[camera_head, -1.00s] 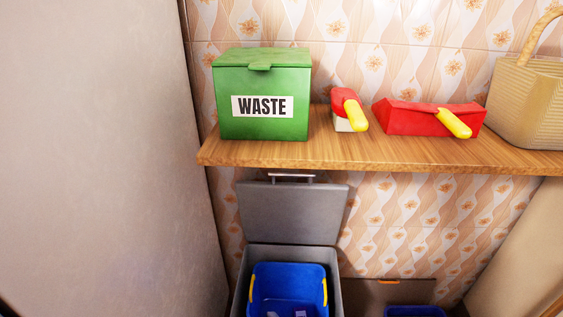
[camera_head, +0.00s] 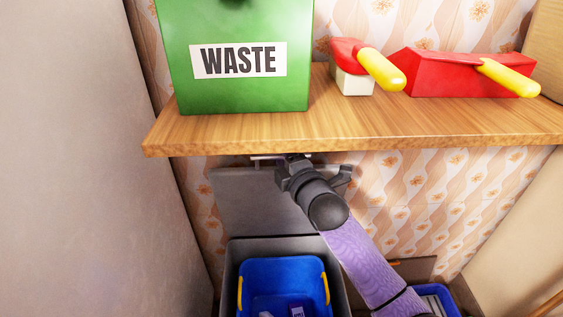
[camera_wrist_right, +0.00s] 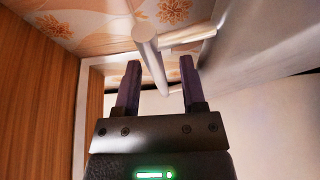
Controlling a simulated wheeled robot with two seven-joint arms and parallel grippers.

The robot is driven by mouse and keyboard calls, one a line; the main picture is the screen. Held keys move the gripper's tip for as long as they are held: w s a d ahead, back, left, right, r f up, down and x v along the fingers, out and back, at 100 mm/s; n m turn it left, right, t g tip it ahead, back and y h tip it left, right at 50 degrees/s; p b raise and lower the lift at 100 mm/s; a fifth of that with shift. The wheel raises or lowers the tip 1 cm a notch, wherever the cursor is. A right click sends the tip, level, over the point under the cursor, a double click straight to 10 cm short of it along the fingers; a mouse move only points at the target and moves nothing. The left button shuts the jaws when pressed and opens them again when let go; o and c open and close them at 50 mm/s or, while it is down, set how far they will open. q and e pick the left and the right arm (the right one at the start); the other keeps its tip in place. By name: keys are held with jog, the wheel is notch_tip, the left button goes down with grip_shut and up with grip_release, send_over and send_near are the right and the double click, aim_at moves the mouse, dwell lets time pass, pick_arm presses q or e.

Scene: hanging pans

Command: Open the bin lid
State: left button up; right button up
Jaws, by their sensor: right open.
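The grey bin (camera_head: 233,258) stands below the shelf, with a blue tub (camera_head: 283,280) with yellow handles inside it. Its grey bin lid (camera_head: 245,205) stands raised, upright against the back wall. A metal bar handle (camera_head: 262,157) is at the lid's top edge, partly hidden by my right gripper. My right gripper (camera_head: 303,166) is at the handle, just under the shelf edge. In the right wrist view the gripper (camera_wrist_right: 159,72) is open, with the handle bar (camera_wrist_right: 151,62) between its fingers; contact is unclear. The lid (camera_wrist_right: 250,45) shows at the right. My left gripper is out of view.
The wooden shelf (camera_head: 380,133) hangs close above my gripper. It holds a green WASTE box (camera_head: 240,92) and red tools with yellow handles, including a dustpan (camera_head: 440,75). A grey wall (camera_head: 75,150) is at the left. Another blue tub (camera_head: 437,296) is at lower right.

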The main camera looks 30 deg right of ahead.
jog(key=shift+w, duration=0.2)
jog(key=shift+c, duration=0.3)
grip_shut()
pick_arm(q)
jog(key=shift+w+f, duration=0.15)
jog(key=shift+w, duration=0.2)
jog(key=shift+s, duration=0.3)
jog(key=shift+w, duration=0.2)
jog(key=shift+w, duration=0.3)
